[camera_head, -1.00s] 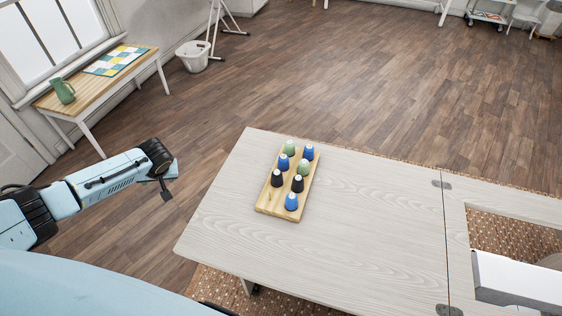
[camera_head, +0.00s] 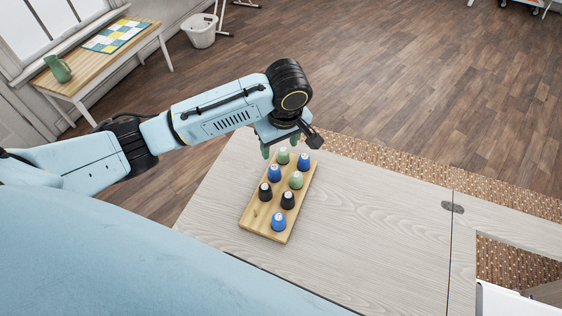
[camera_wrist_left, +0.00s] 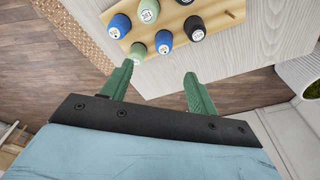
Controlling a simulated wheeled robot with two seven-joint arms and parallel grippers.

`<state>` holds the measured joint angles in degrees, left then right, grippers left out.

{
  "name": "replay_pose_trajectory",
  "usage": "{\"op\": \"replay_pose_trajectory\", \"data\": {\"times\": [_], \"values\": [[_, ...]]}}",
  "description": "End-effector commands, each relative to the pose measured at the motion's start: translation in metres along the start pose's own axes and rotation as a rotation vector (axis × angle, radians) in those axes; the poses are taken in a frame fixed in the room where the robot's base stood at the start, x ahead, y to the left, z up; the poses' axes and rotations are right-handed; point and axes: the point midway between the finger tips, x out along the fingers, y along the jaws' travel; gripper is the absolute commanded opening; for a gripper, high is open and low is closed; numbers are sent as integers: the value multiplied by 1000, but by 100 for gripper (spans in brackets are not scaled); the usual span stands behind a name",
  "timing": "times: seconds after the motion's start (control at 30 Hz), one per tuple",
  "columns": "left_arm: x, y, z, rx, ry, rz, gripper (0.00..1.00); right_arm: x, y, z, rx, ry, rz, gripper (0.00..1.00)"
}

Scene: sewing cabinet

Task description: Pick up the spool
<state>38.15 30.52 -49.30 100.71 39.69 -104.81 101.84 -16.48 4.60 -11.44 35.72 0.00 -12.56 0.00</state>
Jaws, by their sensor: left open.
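Several spools stand upright in two rows on a wooden rack (camera_head: 265,229): green, blue and black, with pale tops. The green spool at the rack's far left corner (camera_head: 282,156) is nearest my left gripper (camera_wrist_left: 159,70). The left gripper is open and empty, its green fingers pointing at the rack's far end. In the left wrist view this green spool (camera_wrist_left: 138,49) shows just beyond the left finger's tip, with a blue spool (camera_wrist_left: 164,42) and a black spool (camera_wrist_left: 194,28) along the same row. Contact is not visible. My right gripper is out of view.
The rack sits on a pale wood table (camera_head: 375,215) with clear surface to its right. An empty peg (camera_head: 255,212) shows at its near left. A side table with a green pitcher (camera_head: 60,69) and a white bin (camera_head: 199,31) are far off.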

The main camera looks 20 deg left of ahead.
Motion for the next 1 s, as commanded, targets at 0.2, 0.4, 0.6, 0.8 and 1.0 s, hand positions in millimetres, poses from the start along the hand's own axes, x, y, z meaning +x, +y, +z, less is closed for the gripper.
{"op": "replay_pose_trajectory", "data": {"times": [0.2,0.4,0.6,0.8,1.0], "values": [[44,-2,1,-2,-2,-6,59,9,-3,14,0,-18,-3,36],[71,-1,1,0,-1,-3,59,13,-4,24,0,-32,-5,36],[86,-2,0,0,0,-3,59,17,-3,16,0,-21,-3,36],[117,-3,-2,0,0,-4,59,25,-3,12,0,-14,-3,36],[128,-3,-2,1,0,0,59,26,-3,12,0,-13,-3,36]]}}
